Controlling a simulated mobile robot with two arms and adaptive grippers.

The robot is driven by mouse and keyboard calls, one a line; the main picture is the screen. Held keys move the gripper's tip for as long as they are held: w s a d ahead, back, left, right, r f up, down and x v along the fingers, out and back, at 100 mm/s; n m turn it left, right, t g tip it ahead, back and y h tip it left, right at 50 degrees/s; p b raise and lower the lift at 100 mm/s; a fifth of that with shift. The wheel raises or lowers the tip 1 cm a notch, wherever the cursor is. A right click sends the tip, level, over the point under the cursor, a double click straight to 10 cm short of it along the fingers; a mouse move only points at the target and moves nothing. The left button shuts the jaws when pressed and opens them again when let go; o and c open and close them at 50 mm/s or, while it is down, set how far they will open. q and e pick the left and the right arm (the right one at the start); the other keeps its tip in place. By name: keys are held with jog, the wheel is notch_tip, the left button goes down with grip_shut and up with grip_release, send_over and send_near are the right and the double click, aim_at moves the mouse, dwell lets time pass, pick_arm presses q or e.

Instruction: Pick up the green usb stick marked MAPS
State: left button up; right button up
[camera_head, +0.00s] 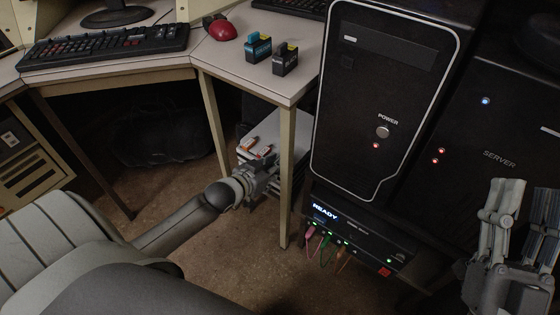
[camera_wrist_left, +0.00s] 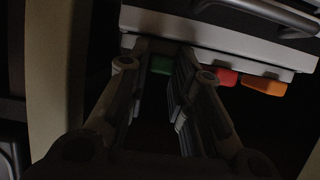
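A green stick end (camera_wrist_left: 162,65) shows between the fingers of my left gripper (camera_wrist_left: 165,75) in the left wrist view. No marking on it can be read. It sticks out from the edge of a grey unit (camera_wrist_left: 215,57), left of a red stick (camera_wrist_left: 227,77) and an orange stick (camera_wrist_left: 263,87). The fingers stand apart on either side of the green end, with dark gaps. In the head view my left gripper (camera_head: 260,176) is at the grey unit (camera_head: 285,128) under the desk and hides the green stick. My right gripper (camera_head: 527,190) is open and empty at right.
A beige desk leg (camera_head: 287,185) stands just right of my left gripper. A black computer tower (camera_head: 385,90) and a box with a READY display (camera_head: 350,232) and plugged cables stand further right. The desk holds a keyboard (camera_head: 105,45) and a red mouse (camera_head: 221,30).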

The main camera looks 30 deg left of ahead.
pick_arm(q)
jog(key=shift+c, duration=0.8)
jog(key=shift+r, duration=0.1)
